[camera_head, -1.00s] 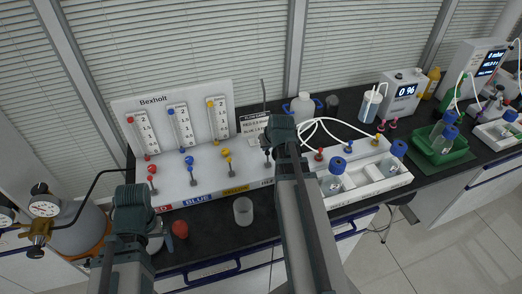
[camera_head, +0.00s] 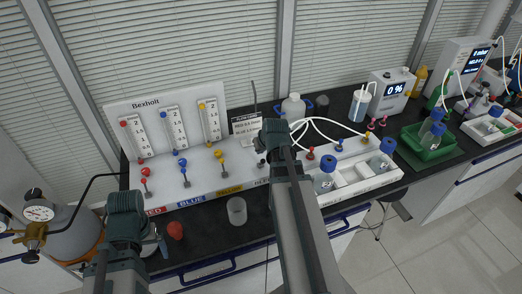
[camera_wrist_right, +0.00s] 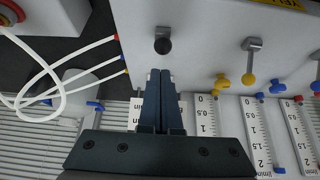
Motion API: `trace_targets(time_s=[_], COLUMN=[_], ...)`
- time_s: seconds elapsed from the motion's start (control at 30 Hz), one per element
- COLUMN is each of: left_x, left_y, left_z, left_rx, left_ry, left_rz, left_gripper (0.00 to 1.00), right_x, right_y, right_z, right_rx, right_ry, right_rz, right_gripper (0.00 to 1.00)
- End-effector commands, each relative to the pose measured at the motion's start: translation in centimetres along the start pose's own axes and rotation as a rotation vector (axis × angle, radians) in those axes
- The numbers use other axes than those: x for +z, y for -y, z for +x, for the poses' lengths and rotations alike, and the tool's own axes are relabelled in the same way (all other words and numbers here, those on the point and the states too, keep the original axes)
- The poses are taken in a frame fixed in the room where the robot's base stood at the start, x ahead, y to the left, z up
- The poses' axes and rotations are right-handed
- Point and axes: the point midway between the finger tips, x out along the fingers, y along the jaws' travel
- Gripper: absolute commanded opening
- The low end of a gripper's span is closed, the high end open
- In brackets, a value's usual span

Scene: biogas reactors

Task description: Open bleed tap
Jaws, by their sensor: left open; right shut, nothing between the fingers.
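A grey metal tap with a black knob (camera_wrist_right: 163,46) stands on the white panel in the right wrist view, just beyond my right fingertips and apart from them. In the head view this black tap (camera_head: 261,161) is partly hidden beside my right arm, right of the yellow tap. Its label is mostly covered. My right gripper (camera_head: 276,128) hangs over the panel; in the right wrist view its fingers (camera_wrist_right: 159,76) are shut and empty. My left gripper (camera_head: 126,196) is at the panel's left front, open and holding nothing visible.
Red (camera_head: 145,172), blue (camera_head: 183,163) and yellow (camera_head: 220,155) taps line the panel (camera_head: 160,193) under flow tubes. A clear beaker (camera_head: 237,211) stands in front. A white bottle holder (camera_head: 352,185) with tubing is on the right.

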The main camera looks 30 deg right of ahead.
Motion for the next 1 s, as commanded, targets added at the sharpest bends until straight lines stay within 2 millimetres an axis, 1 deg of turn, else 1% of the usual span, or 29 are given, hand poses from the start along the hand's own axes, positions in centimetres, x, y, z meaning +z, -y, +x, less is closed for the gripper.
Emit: trace_targets(time_s=[0.03, 0.23, 0.6, 0.73, 0.87, 1.0], left_x=[0.0, 0.1, 0.1, 0.1, 0.1, 0.2], left_y=[0.0, 0.1, 0.1, 0.1, 0.2, 0.4], left_z=[-0.4, -1.3, -1.3, -1.6, -2.4, -3.9], left_rx=[0.000, 0.000, 0.000, 0.000, 0.000, 0.000], left_ry=[0.000, 0.000, 0.000, 0.000, 0.000, 0.000], left_rz=[0.000, 0.000, 0.000, 0.000, 0.000, 0.001], left_gripper=[0.93, 0.93, 0.93, 0.93, 0.93, 0.93], right_x=[-0.2, -0.7, -0.7, -1.0, -1.9, -3.7], right_y=[0.0, 0.0, 0.0, 0.1, 0.1, 0.4], right_z=[-0.4, -1.1, -1.1, -1.3, -1.6, -2.3], right_rx=[0.000, 0.000, 0.000, 0.000, 0.000, -0.001], right_ry=[0.000, 0.000, 0.000, 0.000, 0.000, 0.000], right_rz=[0.000, 0.000, 0.000, 0.000, -0.001, -0.002], right_gripper=[0.00, 0.00, 0.00, 0.00, 0.00, 0.00])
